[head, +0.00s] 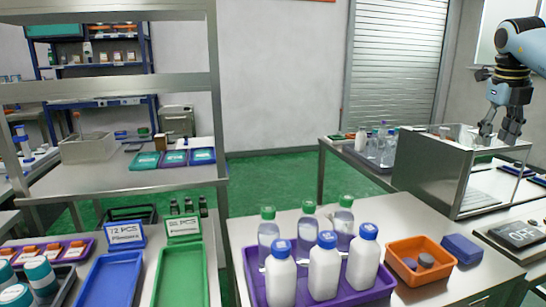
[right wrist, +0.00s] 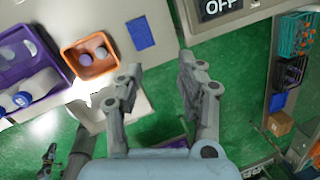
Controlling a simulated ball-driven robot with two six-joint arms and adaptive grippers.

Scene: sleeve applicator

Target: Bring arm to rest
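My right arm (head: 520,45) comes in at the top right of the head view. Its gripper (head: 497,137) hangs fingers down at the steel box, with nothing between the fingers. In the right wrist view the right gripper (right wrist: 158,72) has its two fingers well apart and empty. Part of a dark gripper-like shape (right wrist: 48,160) shows at the lower left of that view; it looks like my left gripper, but too small to read its fingers. The left arm does not show in the head view.
A steel box (head: 434,170) stands on the right bench. A purple tray (head: 254,285) holds white bottles and clear bottles. An orange bin (head: 408,280) with round pieces and a blue box (head: 462,249) sit beside it. An OFF display (head: 518,234) is at the right.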

